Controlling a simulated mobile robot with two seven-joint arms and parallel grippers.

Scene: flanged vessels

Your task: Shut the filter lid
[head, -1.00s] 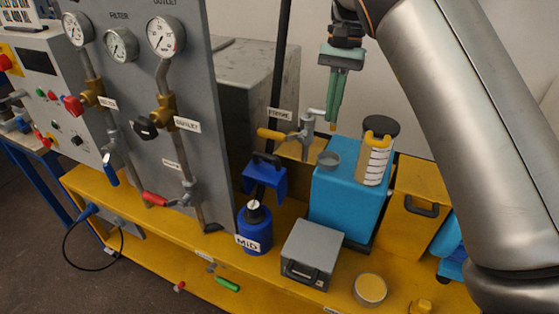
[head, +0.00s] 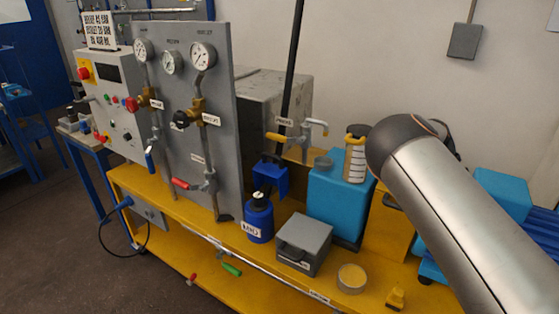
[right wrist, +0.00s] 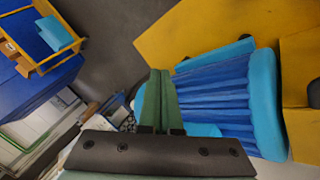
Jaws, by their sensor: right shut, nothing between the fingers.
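A blue pleated filter (right wrist: 215,95) with a light-blue end piece (right wrist: 265,105) lies on the right side of the right wrist view. I cannot tell which part is its lid. Light-blue parts (head: 502,193) also show at the right of the head view, partly hidden behind my right arm. My right gripper (right wrist: 160,72) has its green fingers together and empty, just left of the pleats in the picture; I cannot tell whether it touches them. It is out of sight in the head view. My left gripper is in neither view.
A yellow bench (head: 215,262) carries a gauge panel (head: 210,100), a blue bottle (head: 258,222), a grey box with a handle (head: 303,245), a light-blue box (head: 337,200) and a round yellow-topped dish (head: 351,278). Floor (head: 60,240) is clear at left.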

